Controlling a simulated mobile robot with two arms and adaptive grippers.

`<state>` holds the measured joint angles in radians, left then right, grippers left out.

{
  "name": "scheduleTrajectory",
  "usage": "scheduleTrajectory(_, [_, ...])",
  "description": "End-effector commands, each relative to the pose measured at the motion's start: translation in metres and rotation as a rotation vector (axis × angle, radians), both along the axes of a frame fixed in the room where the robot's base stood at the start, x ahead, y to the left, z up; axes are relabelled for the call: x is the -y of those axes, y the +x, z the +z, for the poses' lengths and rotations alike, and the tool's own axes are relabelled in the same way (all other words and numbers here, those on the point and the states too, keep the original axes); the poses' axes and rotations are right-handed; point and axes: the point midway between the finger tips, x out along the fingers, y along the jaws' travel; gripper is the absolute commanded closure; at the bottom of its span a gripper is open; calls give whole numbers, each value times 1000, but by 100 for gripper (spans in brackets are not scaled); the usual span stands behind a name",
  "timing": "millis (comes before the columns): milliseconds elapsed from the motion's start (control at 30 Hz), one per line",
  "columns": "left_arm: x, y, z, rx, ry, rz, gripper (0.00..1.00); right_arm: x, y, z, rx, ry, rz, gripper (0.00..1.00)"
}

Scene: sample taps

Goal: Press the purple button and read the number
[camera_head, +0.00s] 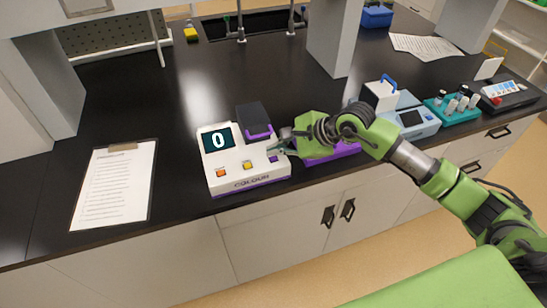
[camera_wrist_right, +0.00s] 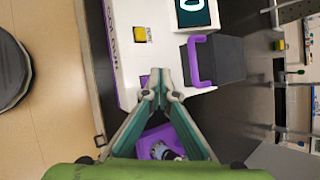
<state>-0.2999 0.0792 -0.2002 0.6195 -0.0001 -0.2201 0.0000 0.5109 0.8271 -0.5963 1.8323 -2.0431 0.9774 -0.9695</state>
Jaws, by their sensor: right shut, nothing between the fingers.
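The white instrument (camera_head: 243,181) labelled "COLOUR" stands on the dark bench; it also shows in the wrist view (camera_wrist_right: 125,60). Its screen (camera_head: 217,139) reads 0. Its front panel carries an orange button (camera_head: 221,173), a yellow button (camera_head: 247,165) and the purple button (camera_head: 273,159). In the wrist view the purple button (camera_wrist_right: 144,80) is partly hidden by the fingertips. My right gripper (camera_head: 279,148) is shut and empty, its tips right beside the purple button (camera_wrist_right: 161,88); I cannot tell whether they touch it. My left gripper is out of view.
A dark lid with a purple handle (camera_head: 256,120) sits at the instrument's back right. A purple tray (camera_head: 322,157) lies right of it, partly under my right arm. A clipboard (camera_head: 115,185) lies left. A blue-grey device (camera_head: 415,121) and teal rack (camera_head: 452,110) stand right.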

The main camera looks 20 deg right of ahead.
Motion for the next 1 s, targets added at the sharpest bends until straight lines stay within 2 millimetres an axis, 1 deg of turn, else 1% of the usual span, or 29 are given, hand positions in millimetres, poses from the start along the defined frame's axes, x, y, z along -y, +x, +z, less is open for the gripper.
scheduleTrajectory(800, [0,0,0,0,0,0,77,0,0,0,0,0,0,100])
scheduleTrajectory(1000, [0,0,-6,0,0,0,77,0,0,-5,0,0,0,100])
